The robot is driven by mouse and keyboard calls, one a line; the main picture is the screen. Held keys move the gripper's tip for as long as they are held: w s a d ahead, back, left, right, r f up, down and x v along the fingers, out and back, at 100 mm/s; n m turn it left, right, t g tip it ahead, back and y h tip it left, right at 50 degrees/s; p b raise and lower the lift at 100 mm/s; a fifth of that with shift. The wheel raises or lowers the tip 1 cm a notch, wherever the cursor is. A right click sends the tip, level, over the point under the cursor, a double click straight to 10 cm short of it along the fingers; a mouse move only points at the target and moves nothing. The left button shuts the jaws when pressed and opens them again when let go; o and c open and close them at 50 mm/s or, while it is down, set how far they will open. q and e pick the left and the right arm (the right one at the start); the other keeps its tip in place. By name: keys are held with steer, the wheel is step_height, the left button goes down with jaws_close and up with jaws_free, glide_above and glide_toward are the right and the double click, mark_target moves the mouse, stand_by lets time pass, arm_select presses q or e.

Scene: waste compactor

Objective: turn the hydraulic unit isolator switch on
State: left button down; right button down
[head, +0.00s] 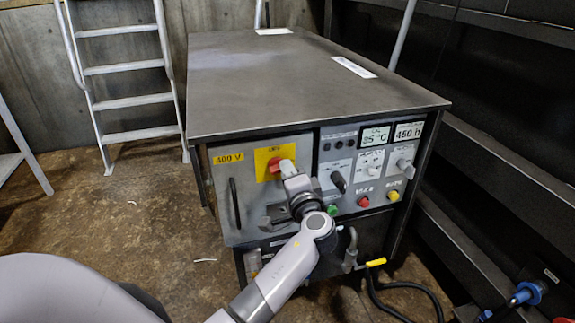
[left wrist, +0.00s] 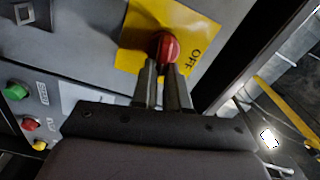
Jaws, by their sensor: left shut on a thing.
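The isolator switch is a red rotary knob (head: 274,165) on a yellow plate (head: 264,155), on the left front panel of the grey hydraulic unit cabinet (head: 222,205). In the left wrist view the red knob (left wrist: 166,47) sits between my left gripper's fingertips, and "OFF" is printed on the yellow plate (left wrist: 135,42) beside it. My left gripper (head: 287,168) is shut on the knob; its fingers hide part of it. The knob's exact pointer angle cannot be told. My right gripper is not in view.
Right of the switch are a black selector (head: 338,181), a green button (head: 332,210), a red button (head: 363,201), a yellow button (head: 393,196) and displays. A black handle (head: 235,203) is on the left door. Hoses (head: 385,290) lie low in front. A ladder (head: 120,70) stands behind left.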

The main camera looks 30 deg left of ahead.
arm_select(q)
steer(key=shift+m+p, duration=0.6)
steer(key=shift+m, duration=0.6)
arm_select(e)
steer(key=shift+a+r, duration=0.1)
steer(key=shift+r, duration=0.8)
arm_select(q)
steer(key=shift+f, duration=0.1)
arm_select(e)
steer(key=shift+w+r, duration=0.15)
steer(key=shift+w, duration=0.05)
arm_select(q)
steer(key=c, duration=1.1)
jaws_free()
steer(key=shift+c, duration=0.2)
steer(key=shift+f, duration=0.1)
